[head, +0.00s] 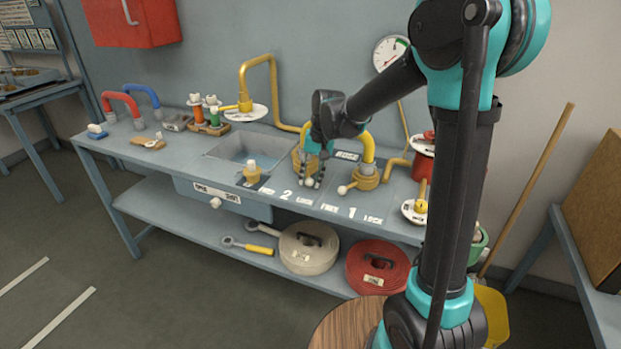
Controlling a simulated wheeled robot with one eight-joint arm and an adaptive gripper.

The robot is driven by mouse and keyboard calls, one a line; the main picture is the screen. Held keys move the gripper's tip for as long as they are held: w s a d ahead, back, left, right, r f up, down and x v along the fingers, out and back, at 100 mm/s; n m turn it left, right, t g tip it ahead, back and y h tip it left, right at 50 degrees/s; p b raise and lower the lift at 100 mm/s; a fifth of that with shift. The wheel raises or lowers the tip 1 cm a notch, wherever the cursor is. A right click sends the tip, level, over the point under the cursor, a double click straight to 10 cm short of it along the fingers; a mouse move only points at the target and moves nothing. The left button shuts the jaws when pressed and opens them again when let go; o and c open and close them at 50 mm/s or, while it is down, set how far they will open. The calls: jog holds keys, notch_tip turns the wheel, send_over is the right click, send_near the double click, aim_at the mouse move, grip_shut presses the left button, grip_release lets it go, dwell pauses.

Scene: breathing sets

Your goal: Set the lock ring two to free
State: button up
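Lock ring two (297,157) is a yellow-brown ring on the bench behind the painted "2", "LOCK" and "FREE" labels. My gripper (311,178) points down over its front right side, and its dark fingers hide part of the ring. A pale knob (309,182) shows low down by the fingertips; it looks like the end of the ring's lever. I cannot tell whether the fingers grip it or only stand around it. Lock ring one (365,182) stands to the right, with a yellow hose end in it and its white-knobbed lever (343,190) pointing left.
A sink (246,150) and a yellow fitting (252,175) lie left of the gripper. A yellow pipe (274,85) rises behind it, and a gauge (390,52) hangs on the wall. Red and blue hoses (120,97) stand at the bench's left end.

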grip_shut()
jog(key=shift+a, duration=0.1)
jog(key=shift+s+a+m, duration=0.15)
jog(key=shift+a+m, duration=0.9)
jog(key=shift+m, duration=0.15)
jog(key=a+m, duration=0.2)
jog(key=a+m+t, duration=0.1)
jog(key=shift+w+a+m, duration=0.15)
jog(key=shift+w+m, duration=0.15)
jog(key=a+m, duration=0.1)
jog(key=w+a+m, duration=0.1)
jog(key=m, duration=0.1)
jog(key=shift+w+a+t+h, duration=0.15)
jog(key=shift+a+t+h, duration=0.15)
jog(key=shift+w+a+m, duration=0.65)
jog(key=shift+a+m, duration=0.1)
jog(key=shift+m, duration=0.45)
